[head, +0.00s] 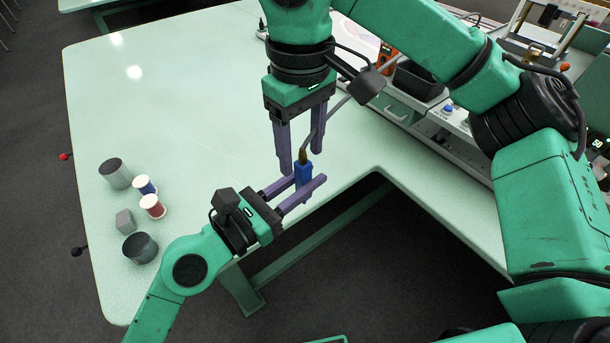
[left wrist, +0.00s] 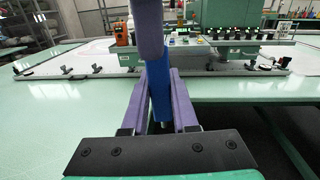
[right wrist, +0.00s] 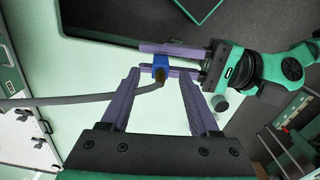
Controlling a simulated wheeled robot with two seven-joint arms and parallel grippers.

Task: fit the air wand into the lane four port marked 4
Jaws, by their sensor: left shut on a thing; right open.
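The air wand (head: 303,183) is a blue block with a brass fitting and a grey hose. It is upright between the fingers of my left gripper (head: 304,179), which is shut on it. The wand also shows in the left wrist view (left wrist: 161,88) and the right wrist view (right wrist: 160,69). My right gripper (head: 300,160) is open, its fingers pointing down on either side of the fitting and hose. In the right wrist view the fitting lies between its spread fingertips. I cannot make out the lane four port or its mark in any view.
Spools (head: 152,205) and metal cups (head: 139,247) stand at the left of the pale green table (head: 180,100). A black bin (head: 419,82) and a control panel with a blue button (head: 448,108) are at right. The table's middle is clear.

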